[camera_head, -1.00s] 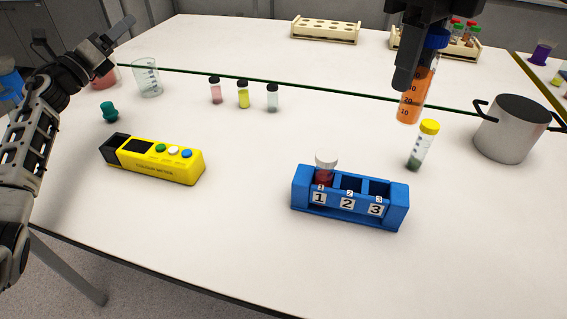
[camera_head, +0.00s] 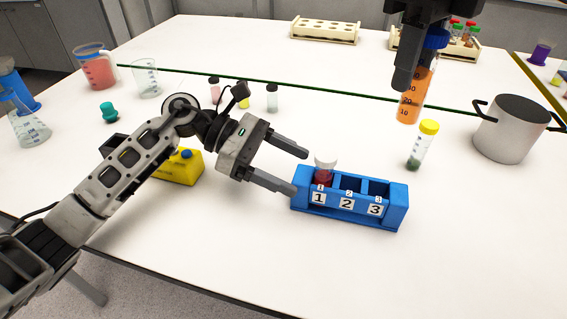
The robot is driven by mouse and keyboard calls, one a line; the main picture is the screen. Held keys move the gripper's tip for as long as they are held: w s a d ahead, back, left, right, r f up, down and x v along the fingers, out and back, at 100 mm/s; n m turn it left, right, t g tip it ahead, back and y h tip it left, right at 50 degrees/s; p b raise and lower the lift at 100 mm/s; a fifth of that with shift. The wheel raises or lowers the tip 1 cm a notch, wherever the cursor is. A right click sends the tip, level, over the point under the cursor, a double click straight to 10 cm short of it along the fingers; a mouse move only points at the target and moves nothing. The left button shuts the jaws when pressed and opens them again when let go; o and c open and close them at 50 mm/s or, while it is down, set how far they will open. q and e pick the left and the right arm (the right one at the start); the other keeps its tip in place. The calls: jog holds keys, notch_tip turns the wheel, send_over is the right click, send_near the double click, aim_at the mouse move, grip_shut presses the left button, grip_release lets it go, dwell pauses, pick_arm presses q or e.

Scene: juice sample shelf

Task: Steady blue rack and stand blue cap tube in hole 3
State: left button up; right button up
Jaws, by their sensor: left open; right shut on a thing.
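The blue rack (camera_head: 300,199) stands on the white table, with holes numbered 1, 2 and 3 from left to right. A white-capped tube with red contents (camera_head: 325,170) stands in hole 1; holes 2 and 3 look empty. My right gripper (camera_head: 408,75) is shut on the blue cap tube (camera_head: 412,92), which has orange contents. It holds the tube upright, above and behind the rack's right end. My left gripper (camera_head: 300,171) is open, its two fingers pointing right at the rack's left end. I cannot tell whether a finger touches the rack.
A yellow-capped tube (camera_head: 422,147) stands behind the rack, with a metal pot (camera_head: 512,130) to its right. A yellow meter (camera_head: 180,170) lies partly behind my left arm. Small vials (camera_head: 272,98), beakers (camera_head: 146,78) and a green stopper (camera_head: 108,112) stand farther back. The table in front is clear.

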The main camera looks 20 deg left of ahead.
aim_at(313, 180)
pick_arm(q)
jog(key=shift+f, duration=0.3)
jog(key=x, duration=0.6)
jog(key=shift+d+f, duration=0.2)
jog(key=shift+d, duration=0.15)
jog(key=c, duration=1.2)
jog(key=shift+o, duration=0.2)
jog(key=shift+w, duration=0.1)
pick_arm(e)
jog(key=shift+n, duration=0.5)
notch_tip(313, 180, down, 8)
jog(key=shift+a+r, duration=0.1)
jog(key=shift+r, duration=0.05)
jog(key=shift+f, duration=2.45)
